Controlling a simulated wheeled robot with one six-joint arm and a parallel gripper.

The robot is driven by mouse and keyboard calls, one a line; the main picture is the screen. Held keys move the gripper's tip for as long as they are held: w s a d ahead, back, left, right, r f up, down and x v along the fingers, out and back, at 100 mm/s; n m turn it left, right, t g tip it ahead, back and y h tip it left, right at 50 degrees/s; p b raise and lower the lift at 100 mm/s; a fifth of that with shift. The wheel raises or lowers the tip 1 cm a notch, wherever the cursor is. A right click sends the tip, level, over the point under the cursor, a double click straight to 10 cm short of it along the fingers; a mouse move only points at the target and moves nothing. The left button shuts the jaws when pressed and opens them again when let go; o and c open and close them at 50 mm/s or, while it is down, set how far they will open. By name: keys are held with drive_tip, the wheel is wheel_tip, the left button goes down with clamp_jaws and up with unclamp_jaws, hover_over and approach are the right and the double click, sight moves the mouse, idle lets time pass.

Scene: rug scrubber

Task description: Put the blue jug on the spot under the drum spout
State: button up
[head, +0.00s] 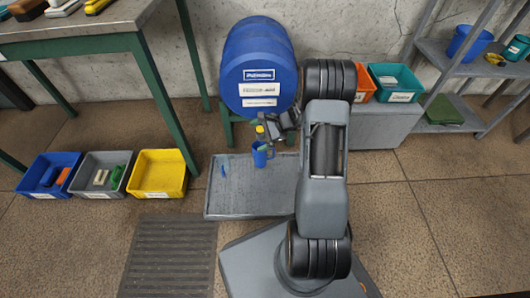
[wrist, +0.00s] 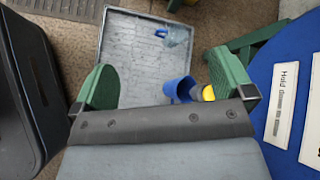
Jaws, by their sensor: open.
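The blue jug (head: 260,157) stands on the grey tray (head: 235,206), below the yellow drum spout (head: 260,131) in the head view. The wrist view shows the jug (wrist: 179,89) beside the yellow spout (wrist: 208,93). My gripper (wrist: 165,82) is open, its green fingers wide apart. In that view the jug lies between the fingers, nearer the right one; I see no finger closed on it. The spot under the spout is hidden, so I cannot tell how exactly the jug is centred. In the head view my gripper (head: 274,130) is partly hidden by my arm.
A clear vessel with a blue handle (wrist: 177,36) is on the tray. The blue drum (head: 259,70) on its green stand is close to my gripper. Blue, grey and yellow bins (head: 157,174) stand at left by a green-legged table. The tray's front is mostly bare.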

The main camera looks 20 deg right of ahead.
drive_tip(key=s+a+r+n+g+h, duration=0.3)
drive_tip(key=s+a+r+n, duration=0.45)
drive_tip(key=r, duration=0.25)
drive_tip(key=s+r+n+t+h, duration=0.1)
drive_tip(key=s+r+n+h, duration=0.5)
drive_tip(key=s+n, duration=0.4)
drive_tip(key=s+r, duration=0.1)
drive_tip(key=s, duration=0.2)
drive_tip(key=shift+r+h, duration=0.2)
drive_tip(key=shift+h, duration=0.1)
drive_tip(key=shift+r, duration=0.15)
